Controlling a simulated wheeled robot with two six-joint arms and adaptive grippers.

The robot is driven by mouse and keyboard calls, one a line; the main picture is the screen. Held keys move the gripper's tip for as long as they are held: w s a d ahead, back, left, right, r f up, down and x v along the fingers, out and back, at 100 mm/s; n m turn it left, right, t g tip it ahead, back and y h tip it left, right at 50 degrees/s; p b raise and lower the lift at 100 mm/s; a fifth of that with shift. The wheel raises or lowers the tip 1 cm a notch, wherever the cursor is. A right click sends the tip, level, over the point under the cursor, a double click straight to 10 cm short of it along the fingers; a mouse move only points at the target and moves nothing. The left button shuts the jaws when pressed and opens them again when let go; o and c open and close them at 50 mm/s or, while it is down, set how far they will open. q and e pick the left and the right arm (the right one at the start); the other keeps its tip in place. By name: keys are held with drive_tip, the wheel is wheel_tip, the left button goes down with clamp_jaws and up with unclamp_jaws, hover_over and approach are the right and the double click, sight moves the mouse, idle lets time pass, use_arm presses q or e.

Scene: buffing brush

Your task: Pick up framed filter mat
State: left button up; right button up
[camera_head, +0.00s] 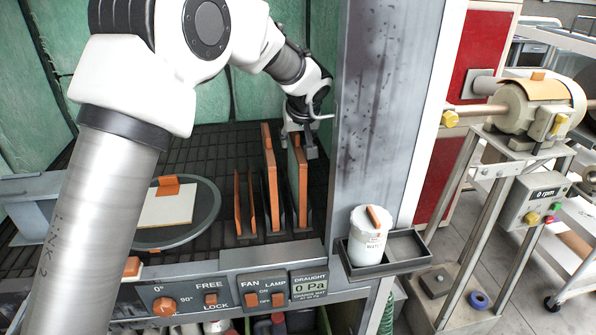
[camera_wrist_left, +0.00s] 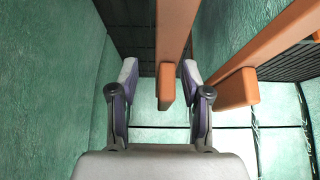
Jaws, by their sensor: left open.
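Two tall framed mats with orange edges stand upright side by side in the booth: the left framed mat (camera_head: 270,180) and the right framed mat (camera_head: 298,182). Which one the task means, I cannot tell. My left gripper (camera_head: 301,140) is at the top of the right one, pointing down. In the left wrist view my open left gripper (camera_wrist_left: 160,82) has an orange frame bar (camera_wrist_left: 167,88) between its fingers, with gaps visible. A second orange bar (camera_wrist_left: 238,88) lies just outside the right finger. My right gripper is out of view.
Two lower orange-edged plates (camera_head: 243,205) stand left of the frames. A round turntable (camera_head: 206,208) holds a pale panel with an orange tab. A grey post (camera_head: 372,110) rises close right of my gripper. A white jar (camera_head: 367,238) sits on a ledge tray in front.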

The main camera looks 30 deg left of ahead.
use_arm(q)
drive_tip(key=x, duration=0.3)
drive_tip(key=shift+s+a, duration=0.15)
drive_tip(key=shift+a, duration=0.2)
drive_tip(key=shift+d, duration=0.15)
drive_tip(key=shift+c, duration=1)
drive_tip(key=shift+d, duration=0.1)
drive_tip(key=c, duration=0.6)
clamp_jaws()
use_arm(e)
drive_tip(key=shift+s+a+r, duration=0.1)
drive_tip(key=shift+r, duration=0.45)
